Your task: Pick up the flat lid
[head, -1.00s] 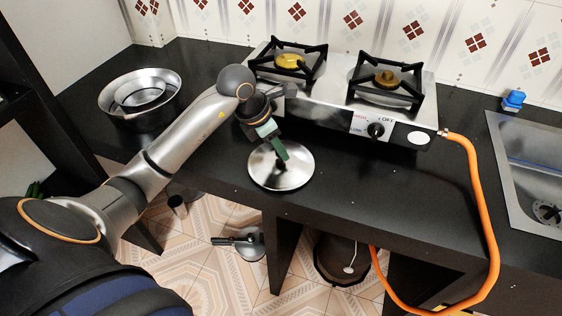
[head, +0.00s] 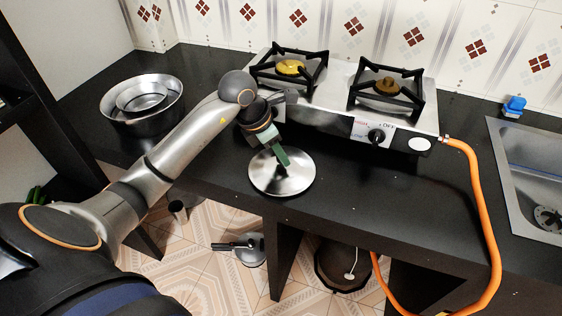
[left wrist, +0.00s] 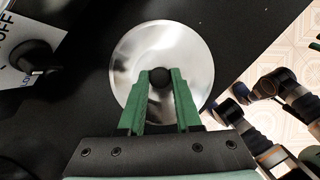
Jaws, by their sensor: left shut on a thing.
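The flat lid (head: 296,183) is a round, shiny steel disc with a dark knob in its middle. It is over the black counter in front of the stove; I cannot tell whether it touches the counter. My left gripper (head: 284,162) is above it, fingers pointing down, shut on the knob. In the left wrist view the lid (left wrist: 196,62) fills the upper middle, and the green fingertips (left wrist: 161,82) close on the black knob (left wrist: 159,75). My right gripper does not show in the head view.
The two-burner stove (head: 330,107) stands just behind the lid. Steel pots (head: 140,100) stand at the left. An orange hose (head: 487,215) runs down at the right, near the sink (head: 512,190). The counter right of the lid is clear.

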